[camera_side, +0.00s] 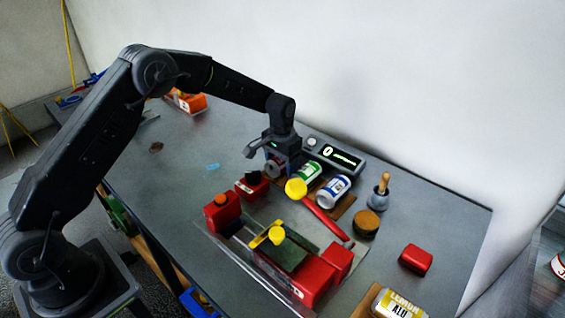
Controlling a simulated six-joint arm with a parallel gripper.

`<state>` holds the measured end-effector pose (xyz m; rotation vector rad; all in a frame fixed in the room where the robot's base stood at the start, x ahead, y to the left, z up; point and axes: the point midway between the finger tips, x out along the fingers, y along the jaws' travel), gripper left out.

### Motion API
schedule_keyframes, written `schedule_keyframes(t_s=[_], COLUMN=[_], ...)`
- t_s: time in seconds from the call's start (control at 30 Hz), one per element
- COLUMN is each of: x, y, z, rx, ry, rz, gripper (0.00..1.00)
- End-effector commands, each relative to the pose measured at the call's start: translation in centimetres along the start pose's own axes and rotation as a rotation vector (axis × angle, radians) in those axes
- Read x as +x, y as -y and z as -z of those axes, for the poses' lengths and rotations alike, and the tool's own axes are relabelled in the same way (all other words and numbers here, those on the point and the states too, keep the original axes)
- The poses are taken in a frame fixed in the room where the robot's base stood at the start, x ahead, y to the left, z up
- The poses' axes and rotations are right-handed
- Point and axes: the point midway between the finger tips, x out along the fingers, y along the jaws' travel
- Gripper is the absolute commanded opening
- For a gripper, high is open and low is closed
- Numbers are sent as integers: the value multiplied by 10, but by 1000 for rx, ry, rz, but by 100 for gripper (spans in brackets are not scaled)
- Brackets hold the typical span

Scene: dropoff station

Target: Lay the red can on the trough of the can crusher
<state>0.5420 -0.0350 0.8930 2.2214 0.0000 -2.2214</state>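My gripper (272,156) is low over the left end of a wooden can rack, with its fingers pointing down. A can with a grey round end (275,169) shows just under the fingers; it is mostly hidden, so I cannot tell whether it is the red can or whether the fingers hold it. A green can (308,173) and a blue and white can (333,191) lie to its right. The can crusher (305,275) is red, in front of the rack, with a red lever (325,219) with a yellow knob and a dark green flat part (287,252).
A scale with a lit display (340,156) stands behind the cans. A wooden-handled brush (379,192), a round brown pot (366,222), a red block (415,259) and a labelled box (393,303) are to the right. The left of the table is mostly clear.

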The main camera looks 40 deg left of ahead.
Motion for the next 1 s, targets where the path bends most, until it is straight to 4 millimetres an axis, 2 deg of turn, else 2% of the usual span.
schedule_keyframes(t_s=[0.03,0.2,0.23,0.37,1.0], x=[0,0,0,-3,-48], y=[0,0,0,0,0], z=[0,0,0,0,0], rx=[0,0,0,0,0], ry=[0,0,0,-1,-2], rz=[0,0,0,0,0], gripper=[61,45,44,44,44])
